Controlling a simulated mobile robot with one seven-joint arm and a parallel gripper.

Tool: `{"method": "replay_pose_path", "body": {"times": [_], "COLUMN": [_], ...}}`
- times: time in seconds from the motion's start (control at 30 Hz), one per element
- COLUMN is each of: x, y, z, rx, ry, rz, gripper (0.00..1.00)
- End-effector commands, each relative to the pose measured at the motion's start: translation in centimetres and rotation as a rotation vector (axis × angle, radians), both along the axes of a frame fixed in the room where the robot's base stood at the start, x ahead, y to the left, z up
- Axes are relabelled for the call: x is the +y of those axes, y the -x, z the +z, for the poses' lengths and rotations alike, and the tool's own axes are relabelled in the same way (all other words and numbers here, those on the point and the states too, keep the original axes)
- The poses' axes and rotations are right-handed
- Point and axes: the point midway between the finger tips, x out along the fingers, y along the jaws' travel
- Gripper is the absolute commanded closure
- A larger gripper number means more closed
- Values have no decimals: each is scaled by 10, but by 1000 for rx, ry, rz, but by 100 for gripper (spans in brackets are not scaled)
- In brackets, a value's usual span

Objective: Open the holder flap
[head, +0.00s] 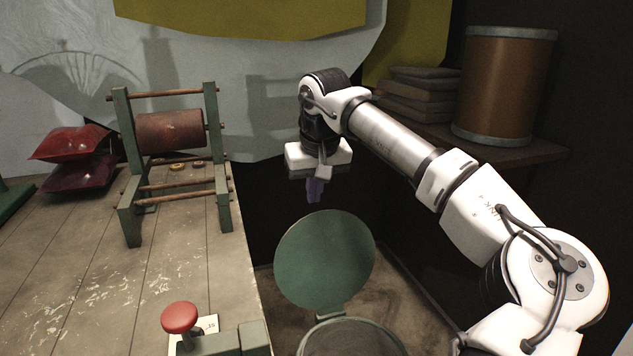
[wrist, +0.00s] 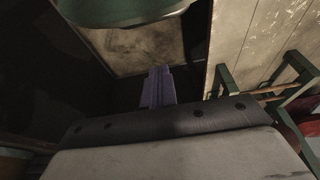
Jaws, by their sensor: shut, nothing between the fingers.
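A green frame (head: 124,150) stands on the table and holds a brown-red roll (head: 171,131) on a crossbar, with more crossbars below. I cannot tell which part of it, if any, is the holder flap. Part of the frame shows at the right of the wrist view (wrist: 290,92). My gripper (head: 314,192) points down with its purple fingers shut and empty, off the table's right side. It is right of the frame and apart from it. The fingers also show in the wrist view (wrist: 158,86).
A round green lid (head: 325,260) stands raised over a round bin (head: 350,338), below my gripper. A red button (head: 180,317) is at the table's (head: 85,270) front. Red cushions (head: 75,143) lie left of the frame. A brown drum (head: 503,85) stands on a shelf at right.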

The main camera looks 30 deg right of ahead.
Motion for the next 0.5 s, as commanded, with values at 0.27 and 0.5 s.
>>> {"method": "replay_pose_path", "body": {"times": [0.27,0.5], "x": [-1,6], "y": [-2,22], "z": [-43,-42], "rx": [0,1], "ry": [0,-2], "rz": [-2,-2], "gripper": [100,100]}}
